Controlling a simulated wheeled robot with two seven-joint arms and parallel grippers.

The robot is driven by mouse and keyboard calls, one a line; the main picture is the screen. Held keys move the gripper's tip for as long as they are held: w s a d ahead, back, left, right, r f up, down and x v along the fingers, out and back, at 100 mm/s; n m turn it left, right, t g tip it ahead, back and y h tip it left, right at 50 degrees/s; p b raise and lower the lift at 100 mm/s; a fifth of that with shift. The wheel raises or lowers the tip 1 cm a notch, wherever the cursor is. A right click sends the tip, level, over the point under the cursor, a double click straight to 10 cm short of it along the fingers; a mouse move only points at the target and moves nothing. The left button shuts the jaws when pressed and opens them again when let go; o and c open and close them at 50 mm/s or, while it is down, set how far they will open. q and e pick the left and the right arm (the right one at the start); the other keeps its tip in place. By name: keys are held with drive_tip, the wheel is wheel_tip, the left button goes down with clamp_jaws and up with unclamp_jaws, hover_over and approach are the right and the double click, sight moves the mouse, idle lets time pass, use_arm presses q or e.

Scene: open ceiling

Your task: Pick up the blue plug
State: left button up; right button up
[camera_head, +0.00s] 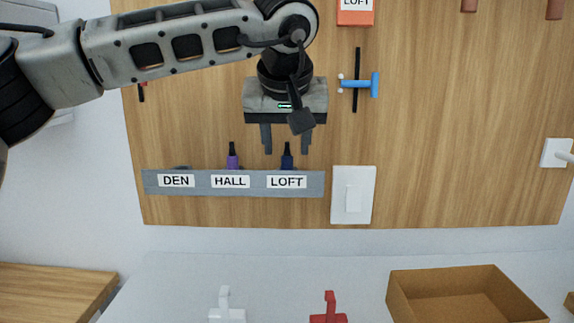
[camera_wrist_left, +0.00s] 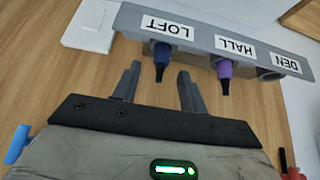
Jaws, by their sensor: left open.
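The blue plug (camera_head: 287,158) stands upright in the holder behind the LOFT label, with a dark tip on top. It also shows in the left wrist view (camera_wrist_left: 162,58). My left gripper (camera_head: 286,149) is open and points down at the plug. In the left wrist view my left gripper (camera_wrist_left: 157,72) has one finger on each side of the plug's dark tip, with gaps on both sides. Whether the fingers are level with the plug in depth is hard to tell. My right gripper is not in view.
The grey labelled holder (camera_head: 207,190) has a purple plug (camera_head: 232,158) at HALL beside the blue one. A white switch plate (camera_head: 352,208) is close on the right. A blue handle (camera_head: 360,84) is on the wooden panel above. An open cardboard box (camera_head: 455,305) stands lower right.

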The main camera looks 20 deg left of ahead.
use_arm(q)
drive_tip(key=shift+x, duration=0.9)
clamp_jaws()
wheel_tip(320, 180, up, 3)
drive_tip(key=shift+d+f, duration=0.1)
drive_tip(key=shift+f, duration=0.05)
drive_tip(key=s+d+r, duration=0.7)
drive_tip(key=s+r, duration=0.3)
drive_tip(key=s, duration=0.2)
drive_tip(key=shift+r+b, duration=0.2)
drive_tip(key=shift+b, duration=0.2)
drive_tip(key=shift+d, duration=0.1)
